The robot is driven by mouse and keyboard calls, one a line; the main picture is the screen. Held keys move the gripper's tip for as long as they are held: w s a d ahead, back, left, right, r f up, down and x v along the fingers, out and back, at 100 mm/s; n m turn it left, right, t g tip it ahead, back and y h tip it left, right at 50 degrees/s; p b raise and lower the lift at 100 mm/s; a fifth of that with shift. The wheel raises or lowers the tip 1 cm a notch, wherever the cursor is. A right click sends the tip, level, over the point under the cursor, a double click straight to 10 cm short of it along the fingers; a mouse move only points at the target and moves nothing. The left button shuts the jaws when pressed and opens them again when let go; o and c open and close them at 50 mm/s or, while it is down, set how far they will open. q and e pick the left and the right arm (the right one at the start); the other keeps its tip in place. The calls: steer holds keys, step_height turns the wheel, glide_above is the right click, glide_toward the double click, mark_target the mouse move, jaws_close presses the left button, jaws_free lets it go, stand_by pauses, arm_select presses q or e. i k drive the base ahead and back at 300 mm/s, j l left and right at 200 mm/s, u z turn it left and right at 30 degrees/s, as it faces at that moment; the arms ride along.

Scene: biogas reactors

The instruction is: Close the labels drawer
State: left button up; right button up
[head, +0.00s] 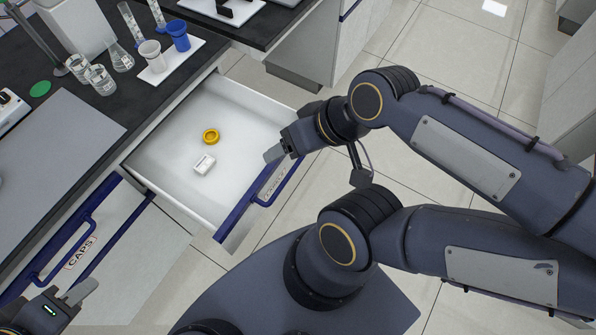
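The labels drawer (225,105) is pulled open below the dark bench, with a white interior and a blue front edge. Its blue handle (283,183) carries a tag whose writing is hard to read at this angle. A yellow ring (211,136) and a small white box (204,164) lie inside. My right gripper (276,152) is at the drawer's front edge, just above the handle; I cannot tell whether it touches. My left gripper (80,292) is at the lower left, near the caps drawer. The finger gap of neither gripper shows clearly.
The caps drawer front (80,254) with its blue handle is left of the open drawer. The bench holds glass beakers (100,79), a white cup (152,56) and a blue cup (178,36) on a white tray. The tiled floor beyond the drawer is clear.

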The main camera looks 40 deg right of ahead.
mark_target(228, 201)
steer(key=k+l+z, duration=0.1)
steer(key=z, duration=0.75)
steer(key=k+j+z, duration=0.3)
steer(key=j, duration=0.2)
